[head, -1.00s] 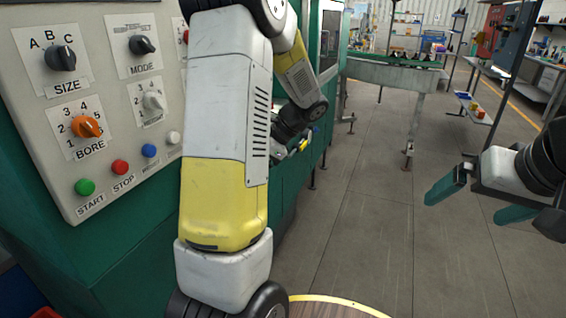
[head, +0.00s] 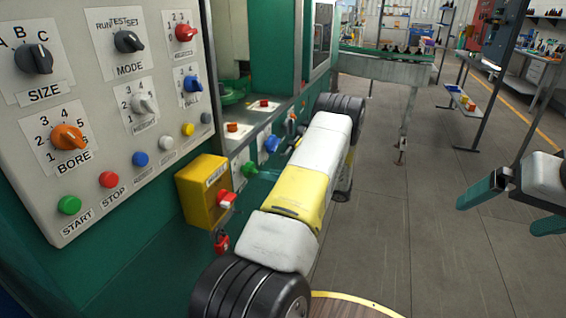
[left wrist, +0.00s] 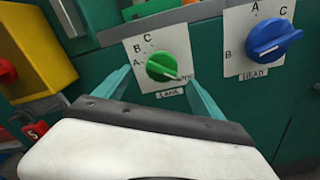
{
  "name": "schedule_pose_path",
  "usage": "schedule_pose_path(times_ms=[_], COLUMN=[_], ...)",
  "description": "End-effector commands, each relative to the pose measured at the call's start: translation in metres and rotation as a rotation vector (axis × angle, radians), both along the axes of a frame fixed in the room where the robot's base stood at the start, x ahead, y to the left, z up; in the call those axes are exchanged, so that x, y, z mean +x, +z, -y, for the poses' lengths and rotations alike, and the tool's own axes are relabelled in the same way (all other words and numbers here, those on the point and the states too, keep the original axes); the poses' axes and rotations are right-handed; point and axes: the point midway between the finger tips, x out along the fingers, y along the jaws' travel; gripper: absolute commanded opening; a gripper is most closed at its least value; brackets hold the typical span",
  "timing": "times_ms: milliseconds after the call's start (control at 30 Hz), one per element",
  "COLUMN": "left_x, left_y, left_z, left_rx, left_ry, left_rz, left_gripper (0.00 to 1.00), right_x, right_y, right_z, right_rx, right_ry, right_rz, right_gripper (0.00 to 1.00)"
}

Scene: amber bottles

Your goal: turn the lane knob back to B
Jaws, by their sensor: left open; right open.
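The lane knob is green and sits on a white plate with A, B and C marked at its upper left; it shows in the left wrist view (left wrist: 161,67) and the head view (head: 249,169). Its bar slants from upper left to lower right, with a pale mark at the lower right end, away from the letters. My left gripper (left wrist: 158,78) is open, its teal fingers on either side of the knob; I cannot tell if they touch it. In the head view my own arm mostly hides this gripper. My right gripper (head: 496,213) is open and empty at the right.
The upper panel (head: 97,100) holds several knobs and buttons. Open floor lies right of the machine.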

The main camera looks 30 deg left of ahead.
Motion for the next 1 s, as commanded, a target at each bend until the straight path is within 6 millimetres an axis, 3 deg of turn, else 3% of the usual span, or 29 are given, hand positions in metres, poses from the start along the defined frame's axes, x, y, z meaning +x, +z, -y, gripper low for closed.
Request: schedule_pose_path(times_ms=[167, 600, 933, 1000], left_x=[0.0, -0.007, -0.007, -0.007], left_y=[-0.003, -0.003, -0.003, -0.003], left_z=[-0.012, -0.073, -0.078, -0.078], left_rx=[0.011, 0.009, 0.008, 0.008], left_ry=[-0.006, -0.007, -0.008, -0.007], left_rz=[-0.014, -0.012, -0.011, -0.011], left_gripper=[0.79, 0.79, 0.79, 0.69], right_x=[0.0, 0.0, 0.0, 0.0], right_y=[0.0, 0.0, 0.0, 0.0], right_z=[0.0, 0.0, 0.0, 0.0], right_rx=[0.0, 0.0, 0.0, 0.0], right_ry=[0.0, 0.0, 0.0, 0.0], right_rz=[0.0, 0.0, 0.0, 0.0], right_gripper=[1.0, 1.0, 1.0, 1.0])
